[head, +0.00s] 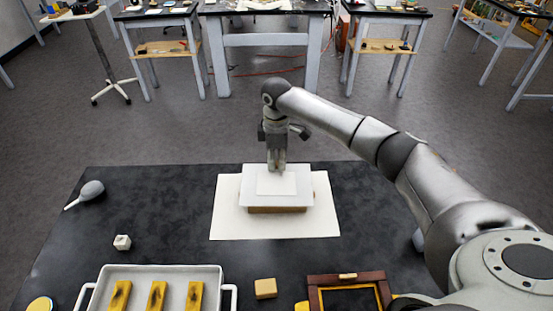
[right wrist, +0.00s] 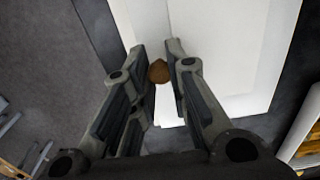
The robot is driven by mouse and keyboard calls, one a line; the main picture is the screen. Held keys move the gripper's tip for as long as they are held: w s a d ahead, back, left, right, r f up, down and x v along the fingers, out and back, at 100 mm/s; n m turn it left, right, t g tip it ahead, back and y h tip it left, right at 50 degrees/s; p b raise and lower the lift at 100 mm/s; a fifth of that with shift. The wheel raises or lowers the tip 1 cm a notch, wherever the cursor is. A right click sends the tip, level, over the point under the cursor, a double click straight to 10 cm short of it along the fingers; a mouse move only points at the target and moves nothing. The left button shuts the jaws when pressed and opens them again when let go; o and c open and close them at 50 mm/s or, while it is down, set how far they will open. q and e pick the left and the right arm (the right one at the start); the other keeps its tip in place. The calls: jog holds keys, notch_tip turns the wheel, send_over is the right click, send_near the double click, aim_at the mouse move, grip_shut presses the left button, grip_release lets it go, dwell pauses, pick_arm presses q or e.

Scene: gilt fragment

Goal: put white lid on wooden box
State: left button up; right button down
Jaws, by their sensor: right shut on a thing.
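The white lid (head: 277,186) has a raised middle panel. It lies level over the wooden box (head: 277,210), whose brown front edge shows below it. I cannot tell whether the lid rests on the box or hangs just above it. My right gripper (head: 277,169) points down at the lid's far part. In the right wrist view its fingers (right wrist: 158,62) are shut on a small brown knob (right wrist: 158,72) on the lid (right wrist: 225,65). My left gripper is not in view.
A white sheet (head: 228,226) lies under the box on the black table (head: 150,210). In front are a white tray (head: 160,270), a tan block (head: 265,288) and a dark frame (head: 346,280).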

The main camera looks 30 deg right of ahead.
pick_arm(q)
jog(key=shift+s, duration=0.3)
pick_arm(e)
jog(key=shift+f, duration=0.3)
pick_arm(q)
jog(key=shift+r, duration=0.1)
pick_arm(e)
jog(key=shift+f, duration=0.1)
jog(key=shift+f, duration=0.5)
jog(key=c, duration=1.4)
grip_release()
jog(key=shift+r, duration=0.1)
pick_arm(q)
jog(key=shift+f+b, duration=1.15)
pick_arm(e)
jog(key=shift+r, duration=6.55)
